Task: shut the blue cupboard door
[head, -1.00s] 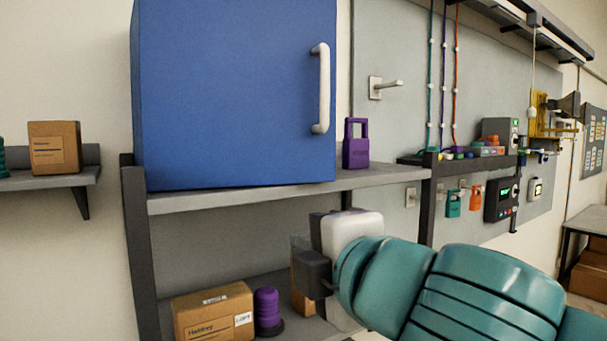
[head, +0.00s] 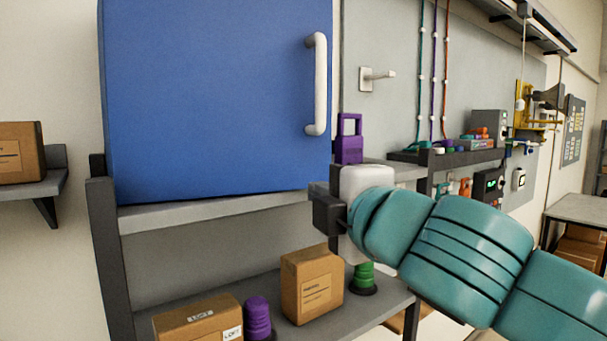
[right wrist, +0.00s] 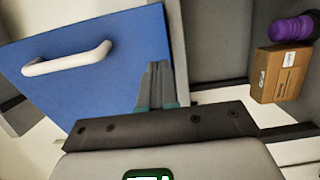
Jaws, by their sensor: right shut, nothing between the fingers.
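The blue cupboard door (head: 210,100) fills the upper left of the head view, with a white bar handle (head: 318,85) near its right edge. I cannot tell whether it stands slightly ajar. The door (right wrist: 110,65) and handle (right wrist: 68,60) also show in the right wrist view. My right gripper (head: 322,205) is just below the door's lower right corner in the head view. Its fingers (right wrist: 156,85) are shut and empty, and overlap the door's edge in the wrist view; contact is unclear. My left gripper is out of view.
Cardboard boxes (head: 311,285), a purple item (head: 257,318) and a green item (head: 363,278) stand on the lower shelf. A wall lever (head: 376,77) is at right.

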